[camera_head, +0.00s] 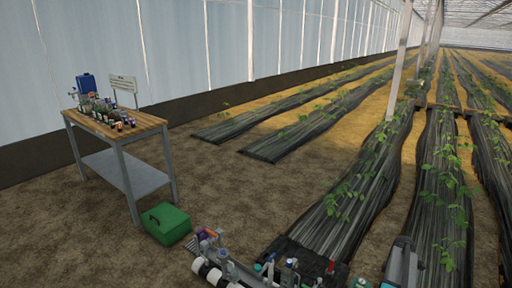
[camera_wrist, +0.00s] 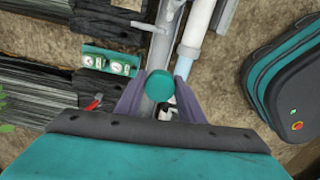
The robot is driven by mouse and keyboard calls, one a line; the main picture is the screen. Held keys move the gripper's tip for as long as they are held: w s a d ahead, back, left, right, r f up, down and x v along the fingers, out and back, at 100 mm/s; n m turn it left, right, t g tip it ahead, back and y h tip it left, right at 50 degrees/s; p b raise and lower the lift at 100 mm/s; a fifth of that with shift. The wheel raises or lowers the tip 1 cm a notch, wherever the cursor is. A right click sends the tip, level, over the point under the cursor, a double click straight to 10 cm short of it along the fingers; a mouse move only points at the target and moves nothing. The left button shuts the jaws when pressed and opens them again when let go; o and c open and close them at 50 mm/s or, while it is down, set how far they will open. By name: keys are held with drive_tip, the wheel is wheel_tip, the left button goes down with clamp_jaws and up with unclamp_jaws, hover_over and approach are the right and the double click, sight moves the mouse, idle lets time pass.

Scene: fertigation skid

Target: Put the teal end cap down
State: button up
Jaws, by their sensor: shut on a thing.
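The teal end cap (camera_wrist: 159,85) is a round, short piece seen from above in the wrist view. My gripper (camera_wrist: 157,92) has its two purple fingers closed on either side of it. The cap is held over a grey rail and pipework of the skid. A white pipe (camera_wrist: 199,30) with a light blue band runs just beyond the fingers. The gap between the cap and the parts below cannot be judged. I cannot make out the cap in the head view.
The skid's white pipe fittings (camera_head: 206,270) show at the bottom of the head view. A green box (camera_head: 167,224) sits on the soil beside a wooden-topped table (camera_head: 146,127) with small pots.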

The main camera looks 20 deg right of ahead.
drive_tip(key=w+a+r+n+p, duration=0.1)
drive_tip(key=w+a+r+n, duration=0.1)
drive_tip(key=w+a+r, duration=0.75)
drive_tip(key=w+a+r+n+p, duration=0.2)
drive_tip(key=w+a+r, duration=0.4)
drive_tip(key=w+a, duration=0.5)
drive_tip(key=w+a+r+p, duration=0.1)
drive_tip(key=w+a+r, duration=0.25)
drive_tip(key=a, duration=0.25)
drive_tip(key=w+a+r+n, duration=0.1)
drive_tip(key=w+a+r, duration=0.1)
drive_tip(key=a+r, duration=0.25)
drive_tip(key=w+a+r+p, duration=0.1)
drive_tip(key=w+a+r, duration=0.15)
drive_tip(key=a, duration=0.35)
drive_tip(key=s+a+r+m+p, duration=0.1)
drive_tip(key=a+r, duration=0.4)
drive_tip(key=a, duration=0.4)
drive_tip(key=s+a+r, duration=0.2)
drive_tip(key=a+r, duration=0.3)
drive_tip(key=a, duration=0.3)
drive_tip(key=shift+s+a+r+m, duration=0.25)
drive_tip(key=shift+s+m, duration=0.65)
drive_tip(key=shift+m, duration=0.15)
drive_tip(key=shift+s+a+r+m, duration=0.2)
drive_tip(key=shift+s+a+m, duration=0.1)
drive_tip(key=shift+s+m, duration=0.7)
drive_tip(key=shift+s+a+r+m, duration=0.25)
drive_tip(key=shift+s+m, duration=0.55)
drive_tip(key=shift+m, duration=0.35)
